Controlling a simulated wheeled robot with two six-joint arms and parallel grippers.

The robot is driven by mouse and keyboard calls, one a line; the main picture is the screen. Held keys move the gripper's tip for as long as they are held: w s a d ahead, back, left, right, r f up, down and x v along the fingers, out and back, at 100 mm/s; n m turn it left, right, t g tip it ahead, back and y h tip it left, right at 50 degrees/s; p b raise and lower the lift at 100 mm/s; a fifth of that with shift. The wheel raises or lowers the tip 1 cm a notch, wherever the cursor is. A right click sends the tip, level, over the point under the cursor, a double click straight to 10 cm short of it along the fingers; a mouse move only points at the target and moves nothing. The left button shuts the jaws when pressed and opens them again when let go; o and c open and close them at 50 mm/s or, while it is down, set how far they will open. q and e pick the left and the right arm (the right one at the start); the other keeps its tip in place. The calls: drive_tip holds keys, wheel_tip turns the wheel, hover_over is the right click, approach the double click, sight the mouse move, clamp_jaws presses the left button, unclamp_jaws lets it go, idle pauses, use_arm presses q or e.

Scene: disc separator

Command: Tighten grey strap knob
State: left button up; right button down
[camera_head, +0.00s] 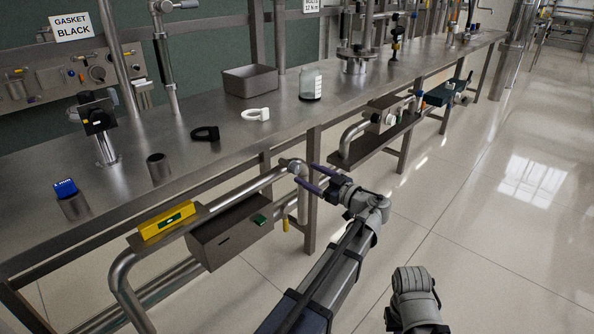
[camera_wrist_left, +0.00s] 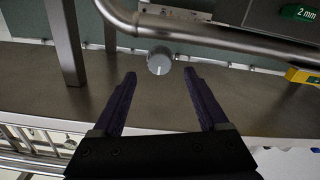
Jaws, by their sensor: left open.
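The grey round knob (camera_wrist_left: 160,62) shows in the left wrist view with a white mark on its face. It sits just below a metal pipe (camera_wrist_left: 215,38). My left gripper (camera_wrist_left: 159,75) is open, its two dark purple fingers on either side of the knob's line, with the knob around or just beyond the fingertips. I cannot tell whether they touch it. In the head view my left gripper (camera_head: 309,176) is by the pipe bend (camera_head: 298,168) below the bench front; the knob is not clear there.
The long steel bench (camera_head: 230,133) holds a black ring (camera_head: 205,133), a white ring (camera_head: 255,114), a glass jar (camera_head: 310,84) and a grey bin (camera_head: 250,81). Below are a grey box (camera_head: 230,232) and a yellow level (camera_head: 166,220). The floor at right is clear.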

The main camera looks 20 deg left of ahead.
sight(298, 169)
use_arm(q)
drive_tip(key=shift+x, duration=2.75)
clamp_jaws()
